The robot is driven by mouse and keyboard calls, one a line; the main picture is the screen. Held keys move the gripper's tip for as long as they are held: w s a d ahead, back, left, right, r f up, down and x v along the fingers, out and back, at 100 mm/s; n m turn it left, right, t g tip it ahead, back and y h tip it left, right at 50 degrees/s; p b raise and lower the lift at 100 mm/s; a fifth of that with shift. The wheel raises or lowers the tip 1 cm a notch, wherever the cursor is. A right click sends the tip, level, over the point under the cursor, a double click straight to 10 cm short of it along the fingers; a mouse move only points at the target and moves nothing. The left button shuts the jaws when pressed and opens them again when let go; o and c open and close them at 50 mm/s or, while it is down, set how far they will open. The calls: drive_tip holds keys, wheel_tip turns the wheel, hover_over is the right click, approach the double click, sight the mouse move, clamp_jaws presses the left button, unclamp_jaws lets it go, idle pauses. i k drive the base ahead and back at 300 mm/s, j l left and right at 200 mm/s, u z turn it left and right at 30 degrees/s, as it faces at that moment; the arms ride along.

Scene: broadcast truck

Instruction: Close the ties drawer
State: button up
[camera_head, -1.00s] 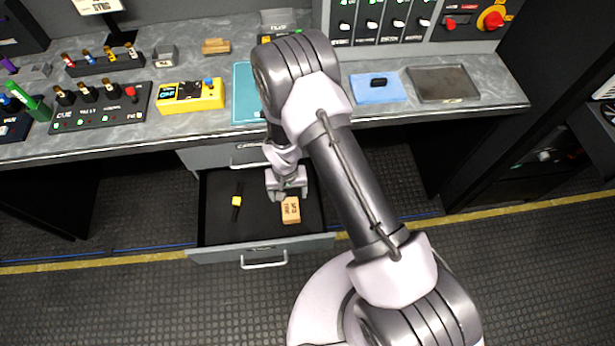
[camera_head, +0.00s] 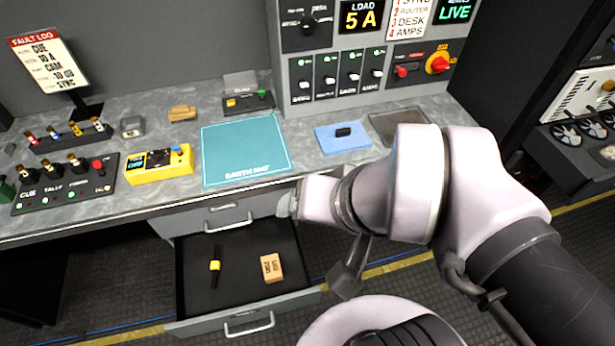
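A drawer (camera_head: 195,326) under the counter is pulled well out, with its dark interior open to view. I cannot read a label on it, so I cannot tell whether it is the ties drawer. Inside lie a dark strap with a yellow piece (camera_head: 215,266) and a small tan block (camera_head: 271,267) with dark lettering. The drawer's handle (camera_head: 249,324) is on its front. My gripper (camera_head: 346,278) seems to be the dark grey part hanging right of the drawer, outside it. My arm hides most of it, and its fingers cannot be made out.
A shut drawer (camera_head: 226,217) sits above the open one. The counter holds a teal mat (camera_head: 245,152), a yellow device (camera_head: 160,166), a blue pad (camera_head: 341,138) and a grey tray (camera_head: 398,124). Rack equipment (camera_head: 585,105) stands at the right. Floor shows in front of the counter.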

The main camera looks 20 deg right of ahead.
sight(241, 294)
drive_tip(key=k+j+u, duration=0.15)
drive_tip(key=u, duration=0.8)
drive_tip(key=k+j+u, duration=0.1)
drive_tip(key=j, duration=0.8)
